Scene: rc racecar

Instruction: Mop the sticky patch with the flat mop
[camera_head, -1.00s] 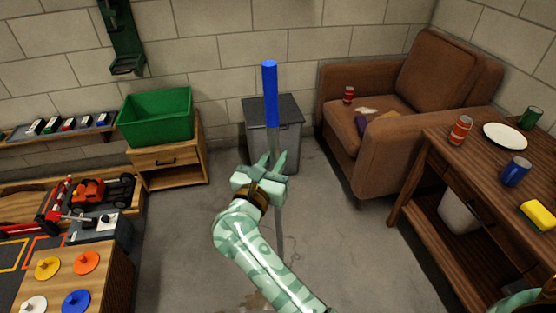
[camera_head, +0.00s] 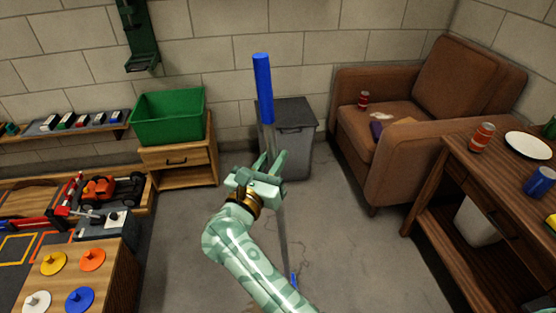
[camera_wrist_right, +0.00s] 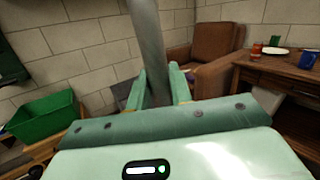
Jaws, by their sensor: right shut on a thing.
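The flat mop's handle stands nearly upright, leaning slightly, with a blue grip (camera_head: 263,90) on top and a grey shaft (camera_head: 283,235) below. A small blue piece (camera_head: 294,280) shows low on the shaft; the mop head is not clearly visible. My right gripper (camera_head: 269,168) is shut on the shaft below the blue grip. In the right wrist view the shaft (camera_wrist_right: 149,45) rises between the fingers. A faint brownish area shows at the bottom edge of the head view; I cannot tell if it is the sticky patch. My left gripper is not in view.
A grey bin (camera_head: 296,150) stands behind the mop. A brown armchair (camera_head: 390,165) and a wooden table (camera_head: 455,195) are on the right. A green crate (camera_head: 168,130) on a small cabinet and a low workbench (camera_head: 105,275) are on the left. The concrete floor between is open.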

